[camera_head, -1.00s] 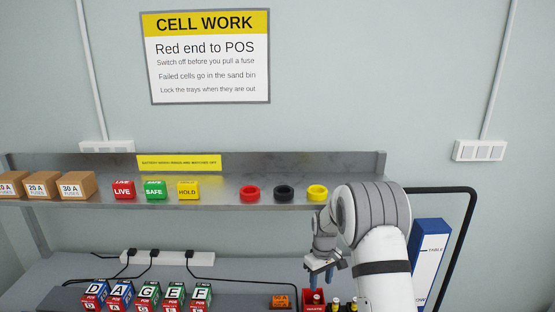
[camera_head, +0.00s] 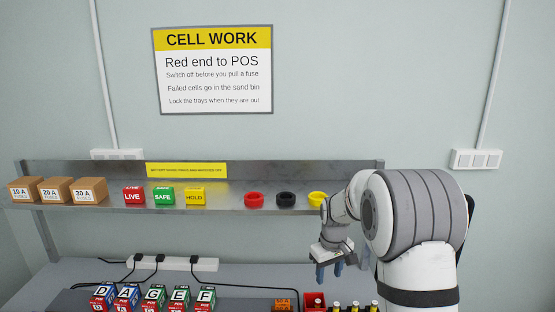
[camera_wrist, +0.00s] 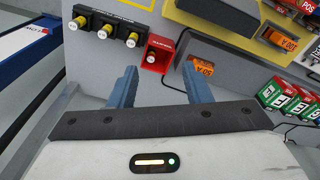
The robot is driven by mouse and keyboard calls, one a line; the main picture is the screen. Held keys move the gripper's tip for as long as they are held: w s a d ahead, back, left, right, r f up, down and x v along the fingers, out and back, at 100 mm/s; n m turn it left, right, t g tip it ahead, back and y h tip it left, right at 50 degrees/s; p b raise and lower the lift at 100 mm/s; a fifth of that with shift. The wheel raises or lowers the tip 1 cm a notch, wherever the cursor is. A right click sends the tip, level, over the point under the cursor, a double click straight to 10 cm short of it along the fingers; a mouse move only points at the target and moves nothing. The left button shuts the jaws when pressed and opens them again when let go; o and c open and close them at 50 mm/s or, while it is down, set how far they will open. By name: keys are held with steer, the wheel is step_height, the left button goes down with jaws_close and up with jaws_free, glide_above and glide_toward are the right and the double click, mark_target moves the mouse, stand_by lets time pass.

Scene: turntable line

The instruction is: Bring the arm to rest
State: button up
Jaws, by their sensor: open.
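My gripper (camera_head: 329,272) hangs from my bent arm at the right of the head view, above the bench and near the red block. In the wrist view my gripper (camera_wrist: 160,88) shows two blue fingers held apart, with nothing between them. Beyond the fingertips stands a red box (camera_wrist: 158,54) with a pale round top in it. No object touches the fingers.
Lettered cells (camera_head: 153,296) stand on the bench at left. Yellow-capped knobs (camera_wrist: 107,30) and orange fuses (camera_wrist: 200,66) lie ahead of the gripper. A shelf (camera_head: 225,203) holds fuse boxes (camera_head: 56,190), coloured blocks and rings. A blue panel (camera_wrist: 40,60) is at left.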

steer(key=s+r+m+t+b, duration=0.1)
steer(key=s+r, duration=0.5)
steer(key=s, duration=0.2)
steer(key=s+r+m+t+b, duration=0.1)
steer(key=s+m+b, duration=0.2)
steer(key=s, duration=1.9)
steer(key=shift+s+d+r+m+t, duration=0.25)
steer(key=shift+s+r+m+t, duration=0.1)
steer(key=shift+s+m+t, duration=0.05)
